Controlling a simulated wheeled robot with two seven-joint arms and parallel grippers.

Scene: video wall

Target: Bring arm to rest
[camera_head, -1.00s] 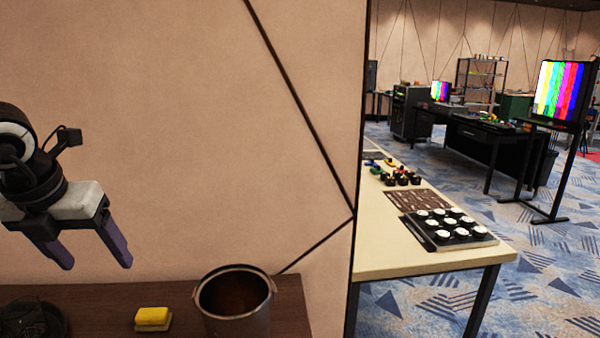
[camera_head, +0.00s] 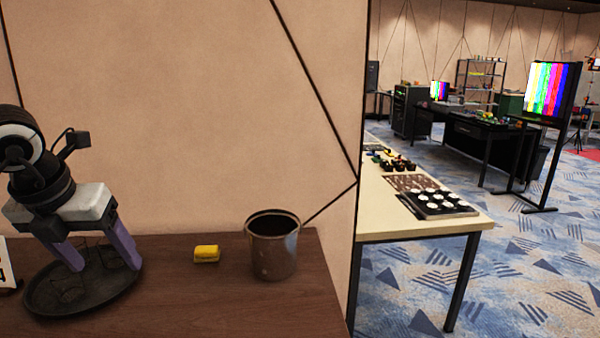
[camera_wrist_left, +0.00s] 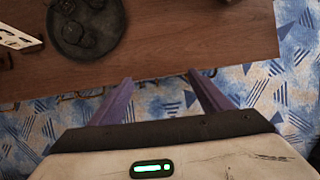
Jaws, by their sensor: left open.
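My left gripper (camera_head: 104,250) is in the head view at the left, its two purple fingers spread apart and pointing down, with nothing between them. In that view it overlaps a dark round tray (camera_head: 85,300) on the brown table. The left wrist view shows the same open fingers (camera_wrist_left: 160,90) over the table's edge and the carpet, apart from the tray (camera_wrist_left: 112,42). My right gripper is not in view.
On the brown table (camera_head: 210,310) stand a yellow sponge-like block (camera_head: 206,254) and a metal pot (camera_head: 272,258). A white sign (camera_head: 5,268) is at the far left. A cream table (camera_head: 390,222) with a cupcake tray (camera_head: 438,204) stands beyond the wall's edge.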

